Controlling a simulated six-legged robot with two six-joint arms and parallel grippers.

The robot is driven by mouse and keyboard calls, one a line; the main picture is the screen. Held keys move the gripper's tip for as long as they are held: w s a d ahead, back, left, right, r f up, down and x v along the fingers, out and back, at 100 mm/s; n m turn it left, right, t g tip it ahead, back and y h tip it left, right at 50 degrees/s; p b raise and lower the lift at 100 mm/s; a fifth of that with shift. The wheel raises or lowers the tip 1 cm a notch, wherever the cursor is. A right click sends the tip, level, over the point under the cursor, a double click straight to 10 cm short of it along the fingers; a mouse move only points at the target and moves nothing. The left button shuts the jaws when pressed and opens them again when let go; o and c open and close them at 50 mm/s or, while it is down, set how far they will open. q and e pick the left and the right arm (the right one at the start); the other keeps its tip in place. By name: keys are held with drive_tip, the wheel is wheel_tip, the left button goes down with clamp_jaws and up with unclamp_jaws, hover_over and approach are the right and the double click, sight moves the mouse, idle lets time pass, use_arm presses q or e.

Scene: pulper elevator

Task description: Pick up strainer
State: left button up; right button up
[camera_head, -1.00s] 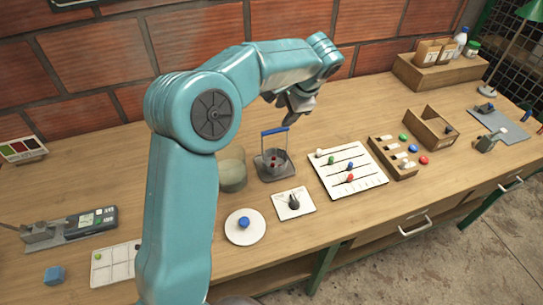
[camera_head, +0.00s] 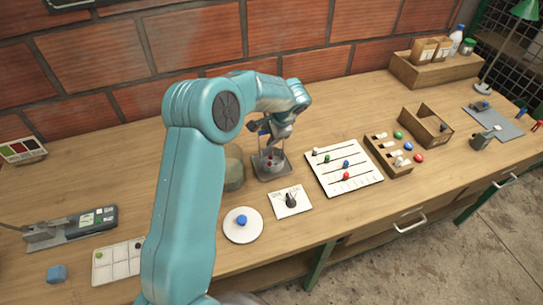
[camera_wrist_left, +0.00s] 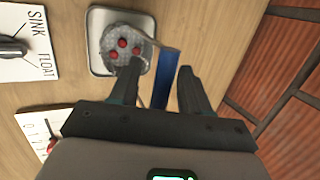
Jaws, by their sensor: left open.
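The strainer (camera_head: 272,162) is a small grey perforated cup with red balls in it and a tall blue handle bar. It stands on a square grey tray (camera_head: 285,173). In the left wrist view the cup (camera_wrist_left: 113,38) is at the upper left and the blue handle (camera_wrist_left: 166,80) shows between the fingers. My left gripper (camera_head: 272,140) is above the strainer, at about the height of its handle. In the left wrist view the gripper (camera_wrist_left: 161,72) is open, with a finger on each side of the handle. Contact cannot be told. My right gripper is not visible.
A clear greenish beaker (camera_head: 234,174) stands close to the left of the strainer. A sink/float card (camera_head: 290,202) and a round white dish (camera_head: 243,226) lie in front. A slider board (camera_head: 343,168) is to the right. The brick wall is behind.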

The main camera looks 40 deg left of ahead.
use_arm(q)
clamp_jaws()
